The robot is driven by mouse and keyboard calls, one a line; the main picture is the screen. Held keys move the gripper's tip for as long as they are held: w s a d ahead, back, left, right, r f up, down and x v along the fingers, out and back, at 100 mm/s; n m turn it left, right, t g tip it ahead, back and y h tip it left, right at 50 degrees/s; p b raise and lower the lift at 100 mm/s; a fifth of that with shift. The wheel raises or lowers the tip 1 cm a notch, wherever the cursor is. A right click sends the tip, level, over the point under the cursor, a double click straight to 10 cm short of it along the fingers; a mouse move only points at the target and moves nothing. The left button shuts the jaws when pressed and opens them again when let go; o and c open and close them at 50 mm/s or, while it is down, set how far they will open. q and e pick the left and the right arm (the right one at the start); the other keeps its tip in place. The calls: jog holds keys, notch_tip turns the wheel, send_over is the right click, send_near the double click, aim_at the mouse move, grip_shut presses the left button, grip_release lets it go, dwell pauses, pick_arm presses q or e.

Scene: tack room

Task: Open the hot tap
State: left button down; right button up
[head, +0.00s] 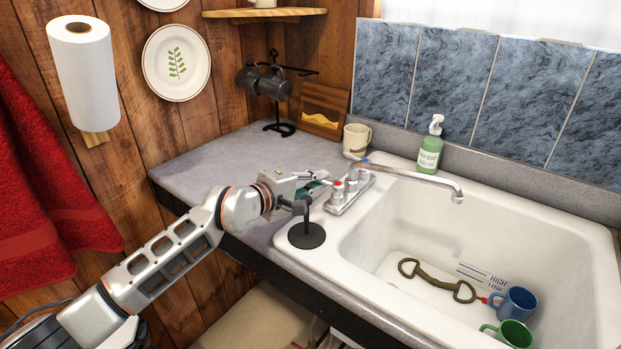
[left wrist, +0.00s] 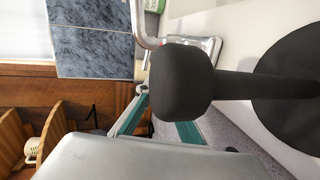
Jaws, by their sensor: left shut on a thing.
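The sink tap (head: 410,174) is chrome, with a long spout reaching right over the basin. Its red-marked hot handle (head: 338,187) is at the near end of the tap base, and its blue-marked handle (head: 364,163) is behind. My left gripper (head: 326,182) reaches in from the left, with its teal fingers at the red-marked handle, shut on it. The contact is small and partly hidden. My right gripper is not in view.
A black stand with a round base (head: 306,236) is on the sink's near rim, close beside my left gripper. A beige mug (head: 356,140) and green soap bottle (head: 430,152) stand behind the tap. The basin holds a bit (head: 436,283), a blue mug (head: 515,302) and a green mug (head: 512,334).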

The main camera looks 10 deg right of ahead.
pick_arm(q)
jog(key=c, duration=2.1)
grip_release()
jog(key=shift+c, duration=0.2)
jog(key=shift+a, duration=0.1)
jog(key=v, duration=1.1)
jog(key=shift+s+a+r, duration=0.2)
jog(key=shift+a, duration=0.15)
